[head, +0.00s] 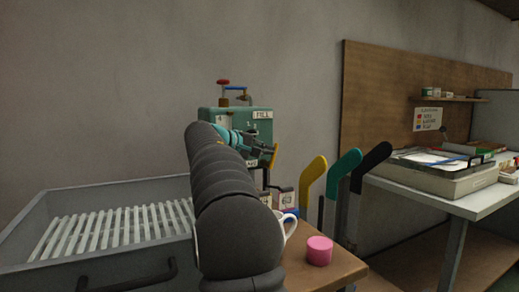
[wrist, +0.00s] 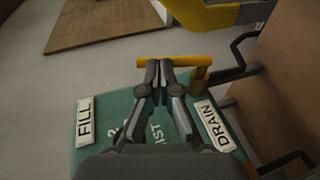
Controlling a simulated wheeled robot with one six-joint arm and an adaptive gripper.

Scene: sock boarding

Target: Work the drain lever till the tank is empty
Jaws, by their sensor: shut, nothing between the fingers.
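The teal tank unit (head: 207,116) stands against the wall behind my arm, with a FILL label on its front. In the wrist view its teal face (wrist: 92,155) carries a FILL label at left and a DRAIN label (wrist: 214,126) at right. The drain lever is a yellow bar (wrist: 200,66) beside the DRAIN label; its yellow end (head: 274,157) also shows in the head view. My gripper (wrist: 160,66) is shut and empty, its fingertips right at the bar. I cannot tell whether they touch it. The water level is not visible.
Yellow (head: 312,180), teal (head: 338,185) and black (head: 368,170) boards stand right of the tank. A pink cylinder (head: 319,251) sits on the wooden table (head: 340,272), near a partly hidden white mug (head: 290,226). A slatted grey bin (head: 110,265) is at left.

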